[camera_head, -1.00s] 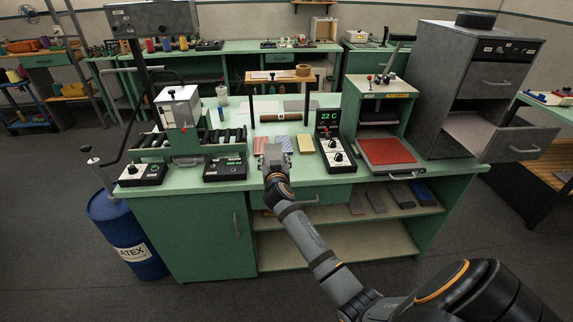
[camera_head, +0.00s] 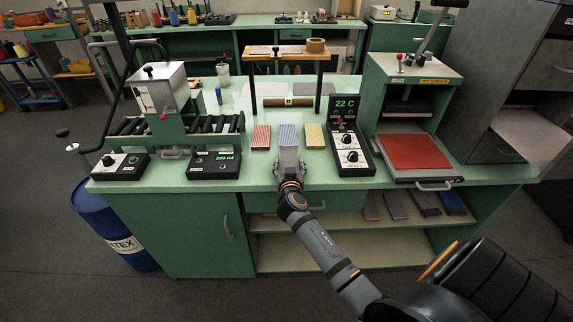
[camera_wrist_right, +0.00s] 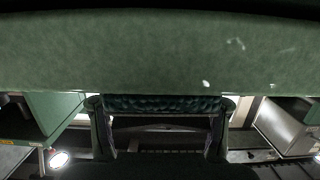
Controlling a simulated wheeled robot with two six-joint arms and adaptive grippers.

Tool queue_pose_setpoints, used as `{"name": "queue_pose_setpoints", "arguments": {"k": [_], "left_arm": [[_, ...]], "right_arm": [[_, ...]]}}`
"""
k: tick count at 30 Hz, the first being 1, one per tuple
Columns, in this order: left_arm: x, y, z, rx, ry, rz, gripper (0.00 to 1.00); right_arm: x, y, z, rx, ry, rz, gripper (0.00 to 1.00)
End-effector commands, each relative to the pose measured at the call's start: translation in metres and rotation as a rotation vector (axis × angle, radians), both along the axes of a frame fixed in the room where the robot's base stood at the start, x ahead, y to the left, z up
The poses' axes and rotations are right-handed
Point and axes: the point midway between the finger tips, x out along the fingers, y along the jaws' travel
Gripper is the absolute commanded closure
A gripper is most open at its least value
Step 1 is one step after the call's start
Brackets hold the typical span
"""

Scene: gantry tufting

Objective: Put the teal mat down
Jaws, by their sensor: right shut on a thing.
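My right gripper (camera_head: 290,166) is over the front edge of the green bench, just in front of a blue striped mat (camera_head: 288,135). In the right wrist view the two fingers of my right gripper (camera_wrist_right: 160,110) are shut on a dark teal tufted mat (camera_wrist_right: 160,103), seen as a narrow strip between them. The teal mat cannot be made out in the head view. A plain green surface (camera_wrist_right: 150,50) fills the upper part of the wrist view; I cannot tell whether the mat touches it. My left gripper is not in view.
A red striped mat (camera_head: 261,137) and a yellow mat (camera_head: 314,136) flank the blue one. A 22 C controller (camera_head: 349,150) and a press with a red plate (camera_head: 415,152) stand to the right. A roller machine (camera_head: 165,110) and a black box (camera_head: 214,165) stand left.

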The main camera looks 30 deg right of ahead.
Motion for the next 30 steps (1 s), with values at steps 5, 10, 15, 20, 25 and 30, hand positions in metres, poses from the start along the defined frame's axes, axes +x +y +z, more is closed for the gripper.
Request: {"name": "queue_pose_setpoints", "arguments": {"k": [5,10,15,20,25,30], "left_arm": [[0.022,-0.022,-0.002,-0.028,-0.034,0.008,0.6],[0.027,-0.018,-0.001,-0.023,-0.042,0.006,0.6],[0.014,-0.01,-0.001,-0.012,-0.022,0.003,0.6],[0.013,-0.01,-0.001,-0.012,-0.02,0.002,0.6],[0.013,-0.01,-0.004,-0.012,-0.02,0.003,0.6],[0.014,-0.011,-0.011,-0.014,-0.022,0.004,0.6]], "right_arm": [[-0.003,0.0,-0.003,0.001,-0.002,-0.004,0.66],[-0.003,0.0,-0.003,0.001,-0.002,-0.003,0.16],[-0.002,0.0,-0.003,0.0,-0.003,-0.002,0.12],[-0.003,0.0,-0.002,0.0,-0.003,-0.002,0.12],[-0.017,0.01,-0.001,0.002,-0.002,-0.002,0.12],[-0.053,0.031,0.006,0.006,-0.003,-0.003,0.12]]}}
